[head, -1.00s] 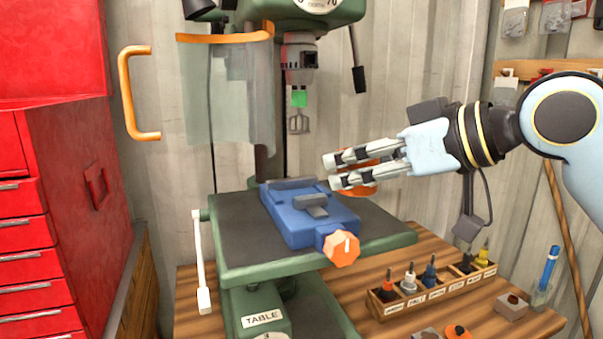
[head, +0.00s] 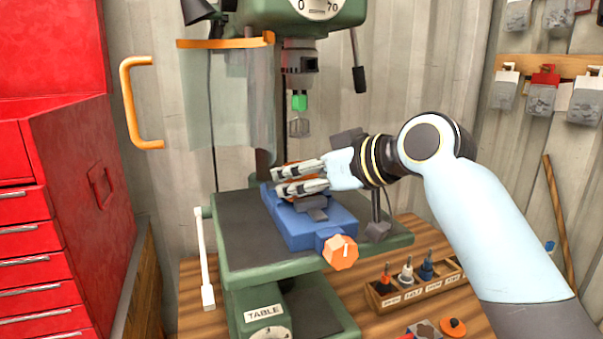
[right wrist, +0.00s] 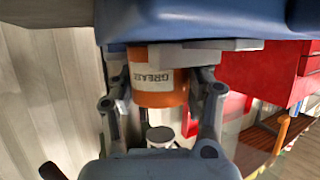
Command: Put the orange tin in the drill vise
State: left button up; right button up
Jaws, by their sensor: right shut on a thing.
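The blue drill vise (head: 303,232) lies on the drill press table, with grey jaws (head: 313,203) and an orange knob (head: 340,252). My right gripper (head: 278,181) is shut on the orange tin and sits at the jaw end of the vise. In the head view the fingers hide most of the tin. The right wrist view shows the orange tin (right wrist: 158,98), its label reading GREASE upside down, between the two fingers. One tin end is close against a grey jaw (right wrist: 178,50) of the blue vise (right wrist: 190,20). I cannot tell whether it rests there. My left gripper is not in view.
A labelled wooden rack (head: 400,293) stands on the bench at right. A red drawer cabinet (head: 60,200) is at left.

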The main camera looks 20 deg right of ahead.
jog(key=shift+f, duration=0.1)
jog(key=o, duration=1.4)
jog(key=shift+f, duration=0.15)
jog(key=shift+c, duration=0.2)
jog(key=shift+s+d+r, duration=0.15)
jog(key=shift+s+r, duration=0.05)
jog(key=shift+r, duration=0.1)
jog(key=b+v, duration=0.1)
jog(key=v, duration=0.9)
jog(key=shift+d+f, duration=0.1)
jog(key=shift+v, duration=0.8)
